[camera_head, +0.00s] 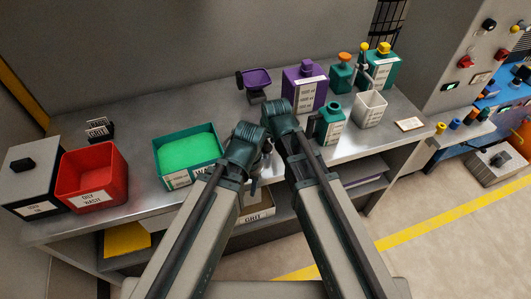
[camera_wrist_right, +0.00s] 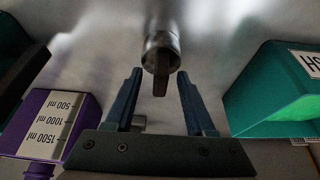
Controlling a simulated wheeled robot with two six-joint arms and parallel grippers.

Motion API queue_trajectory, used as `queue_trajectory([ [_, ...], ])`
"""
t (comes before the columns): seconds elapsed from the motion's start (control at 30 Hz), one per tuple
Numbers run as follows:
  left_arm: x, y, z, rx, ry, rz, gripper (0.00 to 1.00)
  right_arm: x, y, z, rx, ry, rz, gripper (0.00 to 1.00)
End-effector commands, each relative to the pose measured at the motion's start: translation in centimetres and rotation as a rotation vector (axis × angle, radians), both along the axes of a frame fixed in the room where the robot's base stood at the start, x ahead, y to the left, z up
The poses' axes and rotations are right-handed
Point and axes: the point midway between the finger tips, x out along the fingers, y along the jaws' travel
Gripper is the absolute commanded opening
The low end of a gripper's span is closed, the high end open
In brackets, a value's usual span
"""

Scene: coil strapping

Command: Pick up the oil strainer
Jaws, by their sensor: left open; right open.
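A polished metal cylinder with a dark flat tip (camera_wrist_right: 161,55) shows in the right wrist view, between and just beyond the spread fingers. I cannot tell for sure that it is the oil strainer. My right gripper (camera_wrist_right: 158,92) is open, and nothing is clamped in it. In the head view my right gripper (camera_head: 266,146) is mostly hidden behind my wrists. My left gripper (camera_head: 253,186) is open, low at the bench's front edge, and partly hidden by its own wrist.
The green wash bin (camera_head: 188,152) is left of my grippers. A purple jug (camera_head: 304,88), a green bottle (camera_head: 330,124) and a white cup (camera_head: 370,110) stand to the right. A red bin (camera_head: 91,178) is far left. Bare metal bench (camera_head: 200,108) lies behind the wash bin.

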Motion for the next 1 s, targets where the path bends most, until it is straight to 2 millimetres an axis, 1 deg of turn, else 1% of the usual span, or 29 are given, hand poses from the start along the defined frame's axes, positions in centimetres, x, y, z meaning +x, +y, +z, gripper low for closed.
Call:
queue_trajectory([
  [0.17,0.00,-0.01,0.05,0.000,0.000,0.000,0.50,0.00,0.01,0.04,0.000,0.000,0.000,0.55],
  [0.2,0.00,-0.01,0.05,0.000,0.000,0.000,0.50,0.01,0.01,0.05,0.000,0.000,0.000,0.53],
  [0.27,0.00,-0.01,0.05,0.000,0.000,0.000,0.50,0.00,0.01,0.06,0.000,0.000,0.000,0.42],
  [0.3,0.00,-0.01,0.05,0.000,0.000,0.000,0.50,0.00,0.01,0.06,0.000,0.000,0.000,0.35],
  [0.5,0.00,-0.01,0.05,0.000,0.000,0.000,0.50,-0.01,0.01,0.05,0.000,0.000,0.000,0.00],
  [1.0,0.00,-0.01,0.05,0.000,0.000,0.000,0.50,-0.01,0.01,0.04,0.000,0.000,0.000,0.00],
])
